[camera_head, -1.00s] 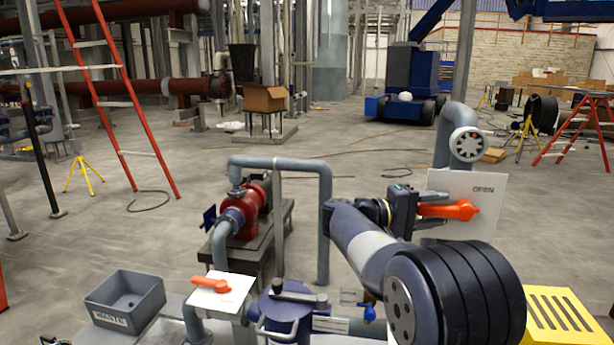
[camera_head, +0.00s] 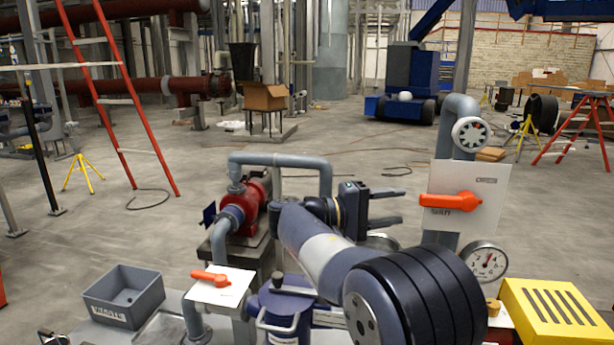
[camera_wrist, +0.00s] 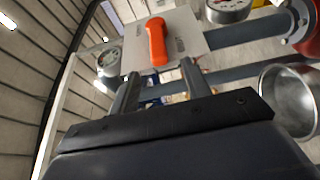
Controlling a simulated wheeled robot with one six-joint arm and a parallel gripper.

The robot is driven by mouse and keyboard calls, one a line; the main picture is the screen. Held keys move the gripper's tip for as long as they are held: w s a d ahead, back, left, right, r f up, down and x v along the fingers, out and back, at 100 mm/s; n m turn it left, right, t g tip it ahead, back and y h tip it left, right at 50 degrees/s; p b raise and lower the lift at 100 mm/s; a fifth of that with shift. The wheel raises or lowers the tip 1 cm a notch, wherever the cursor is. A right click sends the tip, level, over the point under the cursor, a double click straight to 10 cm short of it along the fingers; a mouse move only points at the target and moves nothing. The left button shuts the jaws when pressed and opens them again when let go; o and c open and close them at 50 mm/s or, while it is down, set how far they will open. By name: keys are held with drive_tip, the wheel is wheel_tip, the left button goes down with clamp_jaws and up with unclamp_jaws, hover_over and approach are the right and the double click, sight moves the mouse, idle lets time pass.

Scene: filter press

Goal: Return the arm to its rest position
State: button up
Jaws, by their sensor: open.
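My gripper (camera_head: 388,207) is open and empty in the head view, its fingers pointing right toward the white valve plate. The plate (camera_head: 488,180) carries an orange lever handle (camera_head: 450,201) that lies level, with its free end to the left, by lettering that seems to read "SHUT". A gap shows between the fingertips and the handle. In the wrist view, my gripper (camera_wrist: 160,92) has its two fingers spread, with the orange handle (camera_wrist: 157,42) beyond them on the plate (camera_wrist: 185,35).
A pressure gauge (camera_head: 486,262) and a yellow slotted box (camera_head: 553,312) stand right of my arm. A second orange handle (camera_head: 211,278), a red pump (camera_head: 243,208) and a grey bin (camera_head: 124,296) are to the left. A metal bowl (camera_wrist: 290,98) shows in the wrist view.

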sight(426, 198)
drive_tip(key=x, duration=0.3)
drive_tip(key=p+x, duration=0.1)
drive_tip(key=x, duration=0.3)
drive_tip(key=p+x, duration=0.1)
drive_tip(key=x, duration=0.2)
drive_tip(key=shift+s+d+r, duration=0.1)
drive_tip(key=shift+d+r, duration=0.2)
drive_tip(key=shift+d, duration=0.05)
drive_tip(key=shift+a+r+g+y+p, duration=0.15)
drive_tip(key=shift+r+g+y+p, duration=0.15)
drive_tip(key=shift+y+p, duration=0.2)
drive_tip(key=shift+m, duration=0.3)
drive_tip(key=shift+f+y, duration=0.15)
drive_tip(key=shift+y, duration=0.15)
